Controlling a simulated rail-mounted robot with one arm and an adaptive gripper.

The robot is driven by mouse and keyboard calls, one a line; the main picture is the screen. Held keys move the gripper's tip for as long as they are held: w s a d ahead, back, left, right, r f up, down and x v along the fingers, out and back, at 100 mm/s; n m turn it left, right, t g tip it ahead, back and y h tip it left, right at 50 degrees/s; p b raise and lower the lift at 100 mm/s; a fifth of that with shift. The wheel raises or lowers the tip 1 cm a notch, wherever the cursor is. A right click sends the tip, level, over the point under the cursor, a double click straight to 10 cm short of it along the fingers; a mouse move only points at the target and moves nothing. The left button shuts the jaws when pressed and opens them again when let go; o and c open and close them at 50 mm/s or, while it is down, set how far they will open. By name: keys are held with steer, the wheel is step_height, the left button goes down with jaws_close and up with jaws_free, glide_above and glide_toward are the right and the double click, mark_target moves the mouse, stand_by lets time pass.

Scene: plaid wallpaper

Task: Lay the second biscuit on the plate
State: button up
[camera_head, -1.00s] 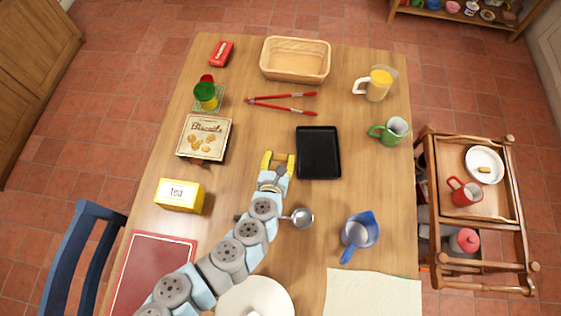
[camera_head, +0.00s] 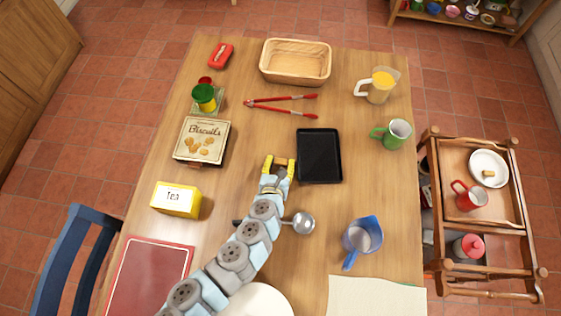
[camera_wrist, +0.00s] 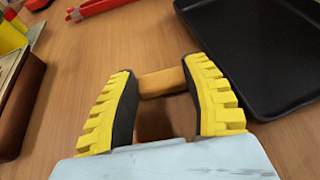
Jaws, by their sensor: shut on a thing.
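My gripper (camera_head: 279,162) is over the middle of the table, just left of the black tray. In the wrist view its yellow fingers (camera_wrist: 162,100) are shut on a biscuit (camera_wrist: 161,82), a tan stick held crosswise between the pads. The held biscuit is too small to make out clearly in the head view. The white plate (camera_head: 489,156) is on the wooden trolley at the right. One biscuit (camera_head: 489,173) lies on it. The biscuit box (camera_head: 202,134) is on the table left of my gripper.
The black tray (camera_head: 319,157) lies right of my gripper, with red tongs (camera_head: 281,103) behind. A green mug (camera_head: 394,134) and blue jug (camera_head: 362,240) stand near the table's right edge. A red mug (camera_head: 468,196) stands beside the plate. A gap separates table and trolley (camera_head: 500,237).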

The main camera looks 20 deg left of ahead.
steer(key=shift+f, duration=0.1)
steer(key=o, duration=0.5)
steer(key=shift+s+r, duration=0.2)
steer(key=shift+r, duration=0.05)
steer(key=p+v, duration=0.2)
steer(key=v, duration=0.8)
steer(key=shift+p, duration=0.3)
steer(key=shift+v, duration=0.8)
steer(key=shift+c, duration=0.4)
